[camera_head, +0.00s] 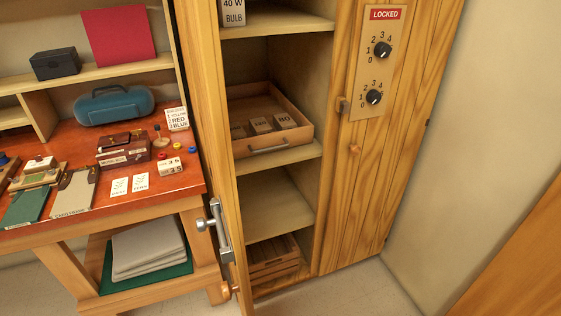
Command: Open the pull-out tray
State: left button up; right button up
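The pull-out tray (306,128) is a shallow wooden tray on a middle shelf of the tall wooden cabinet. It has a handle (268,149) on its front. Its inside shows from above, with several small labelled blocks (261,125) in it. Its front edge lies close to the front of the shelf. How far it is pulled out I cannot tell. The cabinet's left door (210,130) stands open. Neither of my grippers is in the picture.
The cabinet's right door (400,190) is shut, with two dials and a red "LOCKED" sign (385,14). A red-topped workbench (110,207) with small items stands left of the open door. A wooden crate (272,262) sits at the cabinet bottom. Some floor (350,295) is clear in front.

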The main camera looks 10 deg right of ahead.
aim_at(244, 102)
jog(key=k+l, duration=0.15)
jog(key=i+l+u, duration=0.1)
jog(key=u, duration=0.35)
jog(key=l+u, duration=0.15)
jog(key=u, duration=0.25)
jog(key=i+l+u, duration=0.2)
jog(key=l, duration=0.3)
jog(key=i+l+u, duration=0.2)
jog(key=l, duration=0.3)
jog(key=l+u, duration=0.2)
jog(key=l, duration=0.35)
jog(key=i+l+u, duration=0.2)
jog(key=l, duration=0.35)
jog(key=k, duration=0.1)
